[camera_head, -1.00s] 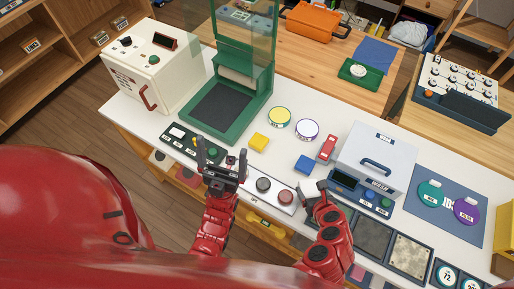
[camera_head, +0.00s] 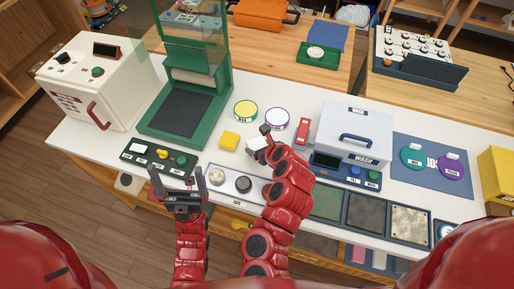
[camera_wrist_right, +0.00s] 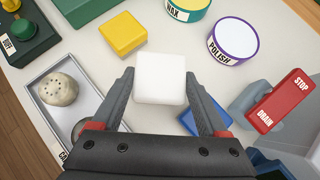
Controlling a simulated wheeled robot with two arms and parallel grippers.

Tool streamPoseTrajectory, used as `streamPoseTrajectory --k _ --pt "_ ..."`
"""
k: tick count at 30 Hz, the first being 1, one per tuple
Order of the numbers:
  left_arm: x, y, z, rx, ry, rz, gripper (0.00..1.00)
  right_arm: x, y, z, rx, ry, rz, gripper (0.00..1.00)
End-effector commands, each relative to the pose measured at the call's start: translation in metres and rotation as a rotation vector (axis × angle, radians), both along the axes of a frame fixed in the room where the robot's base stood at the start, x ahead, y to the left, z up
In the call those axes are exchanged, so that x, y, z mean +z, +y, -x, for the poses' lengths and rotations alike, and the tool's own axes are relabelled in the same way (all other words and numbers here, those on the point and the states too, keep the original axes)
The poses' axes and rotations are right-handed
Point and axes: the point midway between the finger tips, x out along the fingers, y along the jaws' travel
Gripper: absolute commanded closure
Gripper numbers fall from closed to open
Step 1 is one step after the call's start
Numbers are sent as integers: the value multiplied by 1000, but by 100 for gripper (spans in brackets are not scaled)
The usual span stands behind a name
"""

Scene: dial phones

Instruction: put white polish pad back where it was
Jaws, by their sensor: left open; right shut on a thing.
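The white polish pad (camera_wrist_right: 160,78) is between the fingers of my right gripper (camera_wrist_right: 160,95) in the right wrist view, gripped by its sides. In the head view the white pad (camera_head: 257,143) shows at the tip of my right gripper (camera_head: 268,143), over the white table between the yellow pad and the red lever. The yellow pad (camera_head: 229,140) lies to its left. A blue pad (camera_wrist_right: 196,120) lies below and right of it, partly behind a finger. My left gripper (camera_head: 178,186) is open and empty in front of the dark button panel.
The wax tin (camera_head: 246,110) and polish tin (camera_head: 277,119) stand behind the pads. The red stop/drain lever (camera_head: 302,132) and wash box (camera_head: 355,130) are to the right. The green press (camera_head: 184,100) stands left.

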Motion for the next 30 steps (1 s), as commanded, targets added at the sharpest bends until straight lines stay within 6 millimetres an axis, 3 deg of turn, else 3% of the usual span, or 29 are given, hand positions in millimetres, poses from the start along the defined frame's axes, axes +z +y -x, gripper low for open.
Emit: streamPoseTrajectory --k 9,17,29,30 --pt "5 0 0 0 0 0 0 -3 7 -24 1 2 0 100" --pt "16 0 0 0 0 0 0 -35 6 -24 -1 1 1 100" --pt "12 0 0 0 0 0 0 -43 7 -23 1 2 -1 100" --pt "13 0 0 0 0 0 0 -42 7 -23 2 1 0 16"
